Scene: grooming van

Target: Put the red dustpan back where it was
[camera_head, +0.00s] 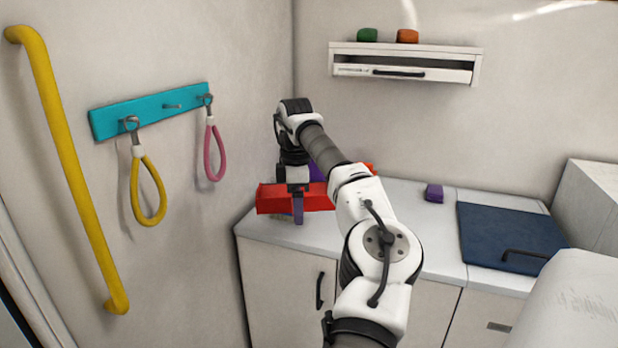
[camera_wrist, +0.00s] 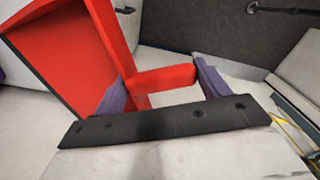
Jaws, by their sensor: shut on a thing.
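The red dustpan (camera_head: 275,199) is at the left end of the white counter in the head view, partly hidden behind my gripper. I cannot tell whether it touches the counter. My gripper (camera_head: 298,205) points down over it, with one purple finger in front of the red. In the wrist view, the dustpan's broad red pan (camera_wrist: 65,50) fills the upper left. Its short red handle (camera_wrist: 165,79) lies between the two purple fingers of my gripper (camera_wrist: 163,88), which is shut on it.
A teal hook rail (camera_head: 155,110) with yellow and pink loops hangs on the left wall, beside a yellow grab bar (camera_head: 70,170). A wall shelf (camera_head: 405,62) is above.

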